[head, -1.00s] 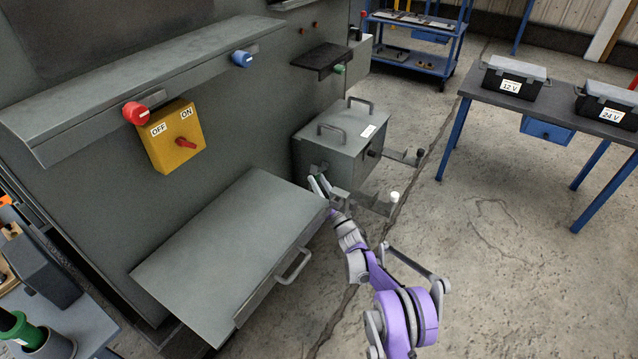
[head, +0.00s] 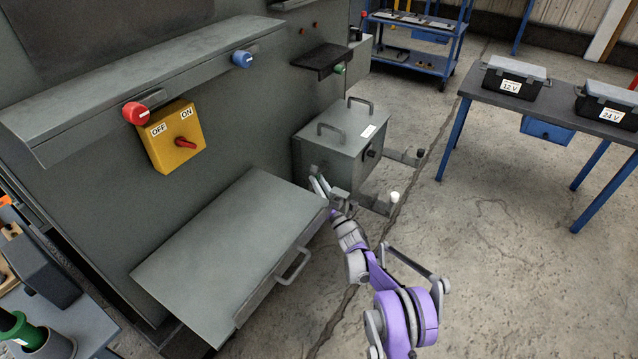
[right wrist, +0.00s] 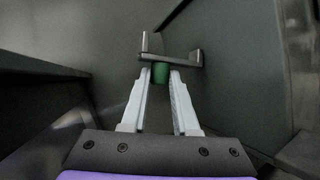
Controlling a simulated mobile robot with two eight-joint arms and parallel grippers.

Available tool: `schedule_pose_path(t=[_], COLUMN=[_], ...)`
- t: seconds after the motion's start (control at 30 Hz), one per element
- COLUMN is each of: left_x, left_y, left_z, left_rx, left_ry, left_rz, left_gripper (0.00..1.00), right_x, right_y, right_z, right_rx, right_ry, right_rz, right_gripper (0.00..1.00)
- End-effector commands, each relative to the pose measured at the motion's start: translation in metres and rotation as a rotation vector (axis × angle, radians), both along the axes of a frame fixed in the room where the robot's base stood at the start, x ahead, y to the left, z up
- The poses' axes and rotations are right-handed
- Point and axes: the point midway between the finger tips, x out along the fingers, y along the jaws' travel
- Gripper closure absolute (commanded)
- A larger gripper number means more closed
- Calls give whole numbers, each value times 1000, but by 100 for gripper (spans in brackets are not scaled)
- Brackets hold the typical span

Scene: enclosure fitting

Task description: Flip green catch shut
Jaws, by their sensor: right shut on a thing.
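The green catch (right wrist: 161,72) shows in the right wrist view as a small green piece between my fingertips, beside a grey metal bar (right wrist: 172,57) on a dark grey wall. My right gripper (right wrist: 160,76) is shut on the green catch. In the head view my right gripper (head: 317,181) is at the near lower corner of the grey lidded box (head: 325,157), beside the cabinet wall. The catch is too small and hidden there to make out. My left gripper is not in view.
A grey slanted cover with a handle (head: 230,250) lies just left of my right arm. A bracket with a white knob (head: 394,197) sticks out right of the gripper. A yellow OFF/ON switch box (head: 170,150) is on the cabinet.

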Motion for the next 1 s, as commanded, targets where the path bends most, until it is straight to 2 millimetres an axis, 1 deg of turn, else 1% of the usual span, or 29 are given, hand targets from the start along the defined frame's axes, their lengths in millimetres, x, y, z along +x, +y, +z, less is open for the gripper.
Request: schedule_pose_path(t=[0.57, 0.8, 1.0], left_x=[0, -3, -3], left_y=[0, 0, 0], left_z=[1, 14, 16], left_rx=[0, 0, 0], left_ry=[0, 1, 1], left_rz=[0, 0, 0], left_gripper=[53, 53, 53], right_x=[-1, -4, -4], right_y=[1, 3, 3], right_z=[1, 18, 19], right_rx=[6, 113, 147], right_ry=[8, 159, 204], right_rz=[0, 0, -1], right_gripper=[100, 100, 100])
